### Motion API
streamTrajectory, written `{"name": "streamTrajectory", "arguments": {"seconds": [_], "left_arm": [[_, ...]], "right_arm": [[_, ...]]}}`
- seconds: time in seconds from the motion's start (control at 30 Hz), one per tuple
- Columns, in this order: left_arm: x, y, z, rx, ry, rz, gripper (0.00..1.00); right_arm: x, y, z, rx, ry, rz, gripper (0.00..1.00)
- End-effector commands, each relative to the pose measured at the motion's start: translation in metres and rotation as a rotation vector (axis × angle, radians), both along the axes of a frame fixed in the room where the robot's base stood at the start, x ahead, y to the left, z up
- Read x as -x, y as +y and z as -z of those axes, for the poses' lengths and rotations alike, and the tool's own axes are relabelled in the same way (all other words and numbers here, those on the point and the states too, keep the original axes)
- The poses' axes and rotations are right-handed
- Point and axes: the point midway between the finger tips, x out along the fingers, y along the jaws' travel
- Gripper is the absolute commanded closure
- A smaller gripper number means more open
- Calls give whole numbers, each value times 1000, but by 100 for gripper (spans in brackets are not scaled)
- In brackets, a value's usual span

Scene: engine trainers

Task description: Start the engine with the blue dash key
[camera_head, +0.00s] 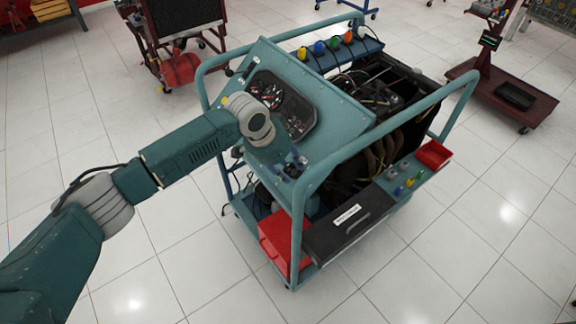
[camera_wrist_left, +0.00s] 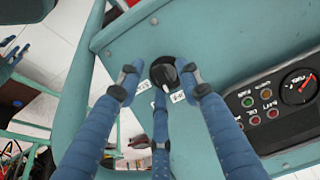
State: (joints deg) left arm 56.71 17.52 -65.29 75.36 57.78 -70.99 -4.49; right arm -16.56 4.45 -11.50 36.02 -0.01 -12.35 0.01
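The engine trainer's teal dash panel (camera_head: 335,105) faces up at an angle in the head view. In the left wrist view, a round black ignition switch (camera_wrist_left: 163,71) sits on the panel (camera_wrist_left: 215,45), with small white labels below it. I cannot make out a separate blue key in it. My left gripper (camera_wrist_left: 159,78) has its blue fingers spread around the switch, with gaps at the left and right fingertips. The lower finger reaches close beneath the switch; I cannot tell whether it touches.
A gauge cluster (camera_head: 282,103) lies right beside my wrist; its warning lights and fuel gauge (camera_wrist_left: 296,85) show in the wrist view. The teal tube frame (camera_head: 297,215) rises around the trainer. Red bins (camera_head: 275,238) and a black box (camera_head: 348,226) sit low in front.

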Motion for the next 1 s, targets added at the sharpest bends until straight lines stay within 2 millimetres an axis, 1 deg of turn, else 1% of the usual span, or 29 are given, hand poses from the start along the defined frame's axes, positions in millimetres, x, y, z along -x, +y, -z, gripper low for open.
{"name": "streamTrajectory", "arguments": {"seconds": [0.07,0.2,0.23,0.3,0.4,0.73,1.0], "left_arm": [[0,0,1,0,0,0,65],[0,0,1,-1,1,0,65],[0,0,1,-1,1,0,69],[0,0,1,-1,1,0,82],[0,0,1,-1,1,0,100],[0,0,0,-10,-11,18,100],[2,0,-1,-64,-84,122,100]], "right_arm": [[0,0,0,0,1,0,60],[7,-1,1,1,11,0,60],[9,-1,1,2,15,0,60],[14,-1,1,3,22,0,60],[20,-2,2,3,30,0,60],[20,-2,0,4,31,0,60],[16,-4,-9,5,24,0,60]]}}
